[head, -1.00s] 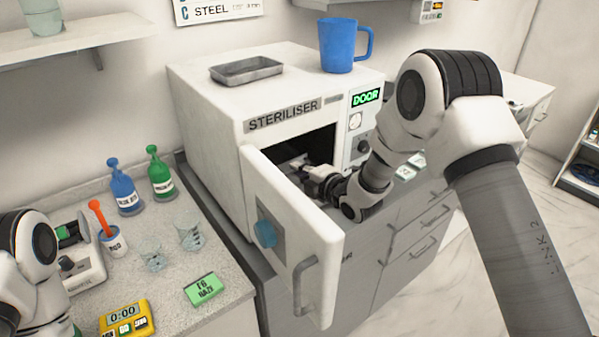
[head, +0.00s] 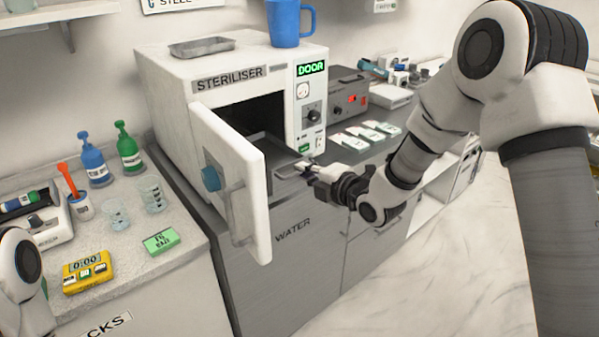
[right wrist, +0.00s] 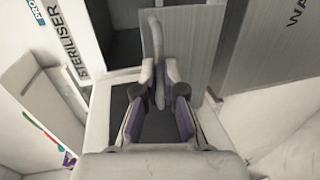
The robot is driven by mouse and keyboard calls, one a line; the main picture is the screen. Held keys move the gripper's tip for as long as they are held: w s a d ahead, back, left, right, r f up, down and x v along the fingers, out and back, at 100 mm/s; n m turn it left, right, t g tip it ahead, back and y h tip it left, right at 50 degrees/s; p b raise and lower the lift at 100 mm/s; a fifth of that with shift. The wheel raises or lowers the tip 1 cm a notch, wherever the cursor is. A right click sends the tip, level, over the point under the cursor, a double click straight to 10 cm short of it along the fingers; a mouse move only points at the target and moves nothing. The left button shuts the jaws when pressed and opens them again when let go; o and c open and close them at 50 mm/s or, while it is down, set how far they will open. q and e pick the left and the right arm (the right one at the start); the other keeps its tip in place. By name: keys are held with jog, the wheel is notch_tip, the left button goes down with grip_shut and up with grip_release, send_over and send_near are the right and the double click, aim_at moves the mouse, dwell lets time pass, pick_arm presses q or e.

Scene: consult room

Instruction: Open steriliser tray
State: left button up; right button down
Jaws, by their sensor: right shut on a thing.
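The white steriliser (head: 180,85) stands on the counter with its door (head: 228,175) swung open. A grey metal tray (head: 262,148) lies in the dark chamber, its front part sticking out past the opening. My right gripper (head: 309,170) is in front of the opening, shut on the tray's front handle. In the right wrist view, my right gripper (right wrist: 159,82) is closed around the grey bar-shaped tray handle (right wrist: 158,45). The back of the tray is hidden inside the chamber. Only my left arm shows at the left edge; its gripper is out of view.
The open door stands to the left of the tray. A blue mug (head: 287,22) and a shallow metal dish (head: 202,46) sit on the steriliser. Bottles, glasses and a yellow timer (head: 88,272) are on the left counter. A dark device (head: 345,92) and cards stand to the right.

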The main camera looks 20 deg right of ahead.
jog(key=shift+s, duration=0.2)
jog(key=c, duration=1.3)
grip_release()
jog(key=shift+o, duration=0.2)
jog(key=v, duration=1.2)
